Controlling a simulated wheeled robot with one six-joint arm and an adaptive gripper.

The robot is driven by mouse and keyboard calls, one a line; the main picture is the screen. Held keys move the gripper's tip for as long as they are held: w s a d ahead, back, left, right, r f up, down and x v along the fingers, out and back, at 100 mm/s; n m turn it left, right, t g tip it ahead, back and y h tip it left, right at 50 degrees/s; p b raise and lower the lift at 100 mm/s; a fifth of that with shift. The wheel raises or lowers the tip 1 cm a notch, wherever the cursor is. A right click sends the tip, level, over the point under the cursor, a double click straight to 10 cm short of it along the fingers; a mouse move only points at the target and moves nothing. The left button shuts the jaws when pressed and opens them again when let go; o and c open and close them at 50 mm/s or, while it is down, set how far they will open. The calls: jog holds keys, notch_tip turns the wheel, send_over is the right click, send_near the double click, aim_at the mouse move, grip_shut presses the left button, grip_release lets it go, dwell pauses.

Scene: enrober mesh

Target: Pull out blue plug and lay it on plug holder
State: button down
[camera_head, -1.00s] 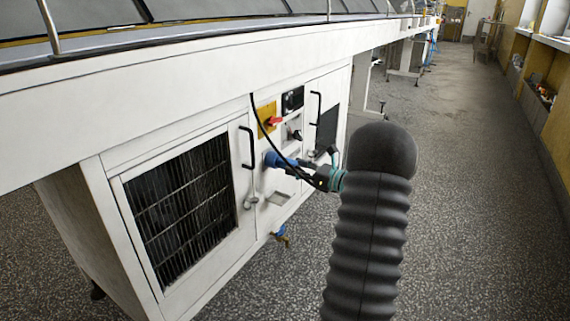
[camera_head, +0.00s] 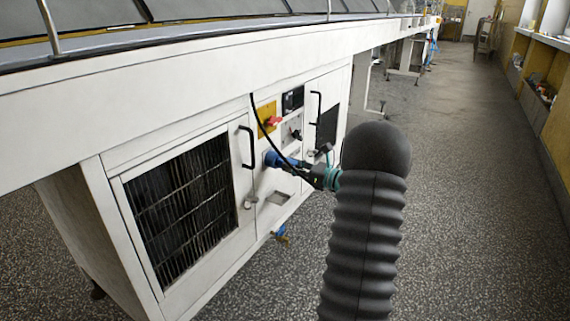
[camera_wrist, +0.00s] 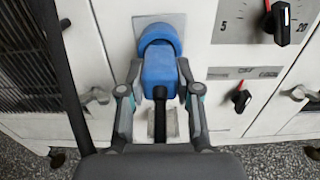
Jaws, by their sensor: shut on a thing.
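The blue plug (camera_wrist: 160,75) is between the two fingers of my gripper (camera_wrist: 160,82), which is shut on it. Its front end meets the round blue socket (camera_wrist: 158,38) on the white cabinet panel, with no gap that I can see. A black cable runs from the plug's rear end. In the head view the plug (camera_head: 290,163) is partly hidden by my gripper (camera_head: 305,172), and the blue socket (camera_head: 270,159) shows at its left. I cannot single out the plug holder; a small pale plate (camera_wrist: 162,125) on the panel below the plug shows in the wrist view.
A red-black knob (camera_wrist: 241,97) and a larger dial (camera_wrist: 284,22) are right of the socket. A black door handle (camera_head: 247,147) stands out at the left. A loose black cable (camera_head: 262,120) hangs across the panel. The floor to the right is clear.

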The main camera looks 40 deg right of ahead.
jog(key=shift+s, duration=0.1)
jog(key=shift+v, duration=2.85)
